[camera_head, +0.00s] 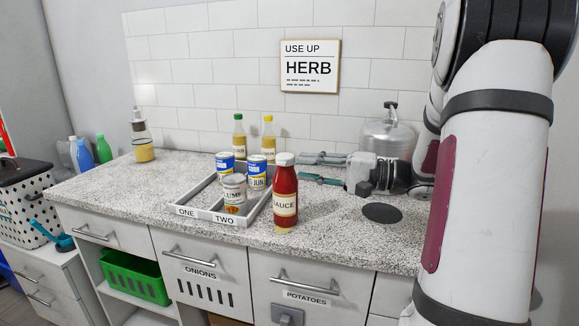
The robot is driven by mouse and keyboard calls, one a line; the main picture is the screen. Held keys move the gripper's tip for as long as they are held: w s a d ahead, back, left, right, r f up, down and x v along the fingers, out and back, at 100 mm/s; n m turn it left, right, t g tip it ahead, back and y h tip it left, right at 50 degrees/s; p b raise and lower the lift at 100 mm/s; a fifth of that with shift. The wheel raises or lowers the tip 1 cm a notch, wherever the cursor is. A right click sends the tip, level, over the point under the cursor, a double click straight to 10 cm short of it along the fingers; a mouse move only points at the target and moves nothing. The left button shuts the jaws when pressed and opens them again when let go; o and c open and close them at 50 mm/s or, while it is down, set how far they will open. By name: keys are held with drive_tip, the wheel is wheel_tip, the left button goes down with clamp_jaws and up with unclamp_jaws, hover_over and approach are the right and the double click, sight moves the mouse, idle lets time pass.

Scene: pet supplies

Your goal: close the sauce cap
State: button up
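A red sauce bottle (285,200) with a cream "SAUCE" label stands upright near the counter's front edge. Its cap (285,159) is at the top of the neck, red with a pale upper part; whether it is fully closed cannot be told. My gripper (304,168) reaches in from the right, level with the upper part of the bottle and apparently behind it. Its two fingers are spread apart with nothing visible between them. The gap between the fingertips and the bottle is hard to judge.
A divided grey tray (187,211) marked ONE and TWO holds several cans left of the bottle. Two sauce-like bottles (239,140) stand behind. A glass dispenser (387,140) is behind my arm. A dark round disc (382,212) lies on otherwise clear counter at right.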

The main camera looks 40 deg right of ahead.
drive_tip(key=shift+v, duration=2.7)
drive_tip(key=s+a+n+g, duration=0.25)
drive_tip(key=a+g, duration=0.25)
drive_tip(key=a, duration=0.6)
drive_tip(key=s+a+n+g, duration=0.25)
drive_tip(key=a+g, duration=0.25)
drive_tip(key=a, duration=0.6)
drive_tip(key=s+a+f+n+g+h, duration=0.2)
drive_tip(key=s+a+f+g+h, duration=0.15)
drive_tip(key=s+a, duration=0.4)
drive_tip(key=s+d+f+n+h, duration=0.1)
drive_tip(key=s+d+n+h, duration=0.1)
drive_tip(key=s+h, duration=0.25)
drive_tip(key=s+d+f+n+h, duration=0.1)
drive_tip(key=s+d+f+h, duration=0.15)
drive_tip(key=s, duration=0.35)
wheel_tip(320, 180, up, 15)
drive_tip(key=t+p, duration=0.3)
drive_tip(key=p, duration=0.9)
drive_tip(key=shift+d, duration=0.2)
